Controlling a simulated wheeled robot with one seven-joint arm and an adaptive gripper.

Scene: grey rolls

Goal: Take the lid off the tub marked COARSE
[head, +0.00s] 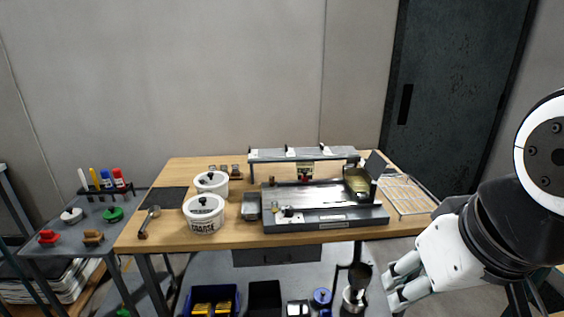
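The tub marked COARSE (205,223) is a white round tub with dark lettering, upright near the front left of the wooden table. Its lid (205,203) is on top, pale with a dark knob. A second white tub (211,186) with a similar dark-knobbed lid stands just behind it; no marking on it is readable. My gripper (393,287) is at the lower right, in front of the table's front edge and well apart from both tubs. Its fingers point left, appear spread and hold nothing that I can see.
A grey metal apparatus (325,216) fills the table's middle, right of the tubs. A scoop (149,219) lies left of the COARSE tub, beside a dark mat (163,200). A wire rack (407,195) is at the right end. A side table (85,221) with markers stands left.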

